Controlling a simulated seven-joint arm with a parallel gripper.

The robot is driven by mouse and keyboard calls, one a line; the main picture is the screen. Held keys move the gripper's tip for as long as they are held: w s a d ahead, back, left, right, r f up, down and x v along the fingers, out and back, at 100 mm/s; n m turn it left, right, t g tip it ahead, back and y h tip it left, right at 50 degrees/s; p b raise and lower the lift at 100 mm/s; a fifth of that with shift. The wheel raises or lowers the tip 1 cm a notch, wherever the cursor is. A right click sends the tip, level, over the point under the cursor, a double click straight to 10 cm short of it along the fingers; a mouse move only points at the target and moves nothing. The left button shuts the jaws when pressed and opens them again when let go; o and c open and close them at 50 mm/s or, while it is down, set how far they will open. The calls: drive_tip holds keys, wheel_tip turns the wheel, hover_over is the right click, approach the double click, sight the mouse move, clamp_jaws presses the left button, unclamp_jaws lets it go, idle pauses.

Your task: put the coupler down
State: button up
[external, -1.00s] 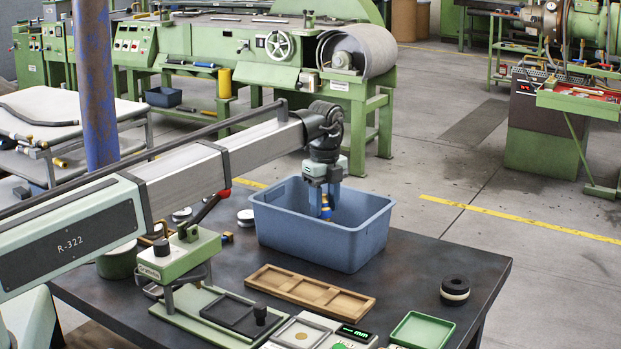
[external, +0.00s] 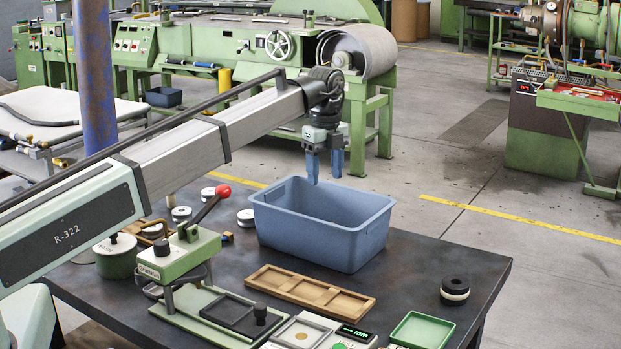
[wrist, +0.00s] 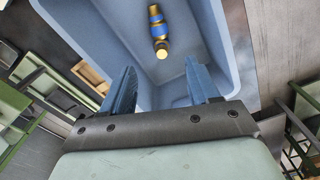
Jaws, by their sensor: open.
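The coupler (wrist: 158,30), brass with a blue band, lies inside the blue bin (external: 318,240) and shows in the wrist view, apart from my fingers. In the external view the bin's near wall hides it. My gripper (external: 325,180) is above the bin, its blue fingers pointing down, open and empty. In the wrist view the two fingers (wrist: 164,88) stand well apart with nothing between them, and the bin's pale blue floor and walls show beyond them.
A wooden tray with compartments (external: 310,309) lies in front of the bin. A green press with a red-knobbed lever (external: 178,262) stands left. A green tray (external: 421,331) and stacked black and white rings (external: 454,290) are at right.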

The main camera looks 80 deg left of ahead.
drive_tip(key=shift+r, duration=2.7)
drive_tip(key=shift+o, duration=0.2)
drive_tip(key=shift+o, duration=0.8)
drive_tip(key=shift+s+a, duration=0.1)
drive_tip(key=o, duration=0.6)
drive_tip(key=shift+n, duration=0.9)
drive_tip(key=s+a, duration=0.2)
drive_tip(key=a, duration=0.1)
drive_tip(key=s+a, duration=0.6)
drive_tip(key=shift+s+f, duration=0.2)
drive_tip(key=shift+f, duration=0.15)
drive_tip(key=shift+c, duration=0.2)
drive_tip(key=s+a+f+n, duration=0.1)
drive_tip(key=s+a+n, duration=0.1)
drive_tip(key=s+a, duration=0.5)
wheel_tip(320, 180, down, 10)
drive_tip(key=s+d, duration=0.2)
drive_tip(key=shift+n, duration=0.3)
wheel_tip(320, 180, up, 10)
